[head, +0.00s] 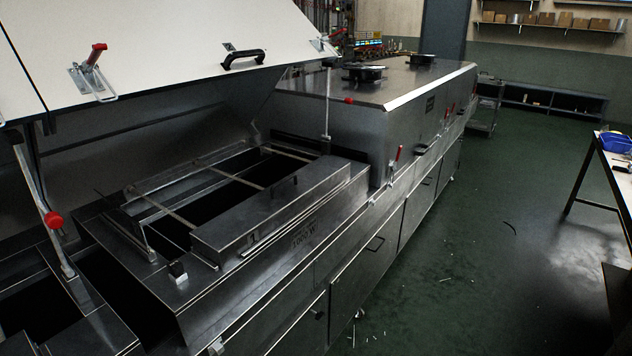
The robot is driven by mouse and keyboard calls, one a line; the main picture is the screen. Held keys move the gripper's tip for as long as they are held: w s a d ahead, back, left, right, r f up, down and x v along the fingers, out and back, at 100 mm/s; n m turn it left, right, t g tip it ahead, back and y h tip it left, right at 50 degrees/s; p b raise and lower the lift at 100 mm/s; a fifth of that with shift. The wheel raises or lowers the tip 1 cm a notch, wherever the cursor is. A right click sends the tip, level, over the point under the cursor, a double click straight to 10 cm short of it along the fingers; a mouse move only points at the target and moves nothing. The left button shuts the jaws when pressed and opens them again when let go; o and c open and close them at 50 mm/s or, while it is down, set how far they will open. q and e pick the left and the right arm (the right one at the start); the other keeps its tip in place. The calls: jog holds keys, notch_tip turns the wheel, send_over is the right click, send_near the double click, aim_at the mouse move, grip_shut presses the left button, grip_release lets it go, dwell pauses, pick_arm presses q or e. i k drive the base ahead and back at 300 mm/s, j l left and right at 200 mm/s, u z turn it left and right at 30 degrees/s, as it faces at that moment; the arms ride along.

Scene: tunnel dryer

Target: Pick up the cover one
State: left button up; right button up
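A long grey metal cover (265,218) with a small dark handle on top lies along the near side of the open dryer section (335,205). A similar narrower metal piece (165,184) lies along the far side of the opening, with thin crossbars between them. Neither of my grippers is in view.
A large white hinged lid (150,50) with a black handle stands raised over the opening. A red-tipped prop (55,220) rises at the left. A closed dryer hood (400,90) stands behind. Green floor (480,240) is mostly clear at right, before a table (600,160).

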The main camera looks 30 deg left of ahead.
aim_at(223, 240)
jog(key=i+z, duration=0.1)
jog(key=i, duration=1.3)
jog(key=i+u, duration=0.25)
jog(key=i, duration=0.4)
jog(key=i+l+u, duration=0.2)
jog(key=i, duration=0.4)
jog(key=i+u, duration=0.1)
jog(key=u, duration=2.85)
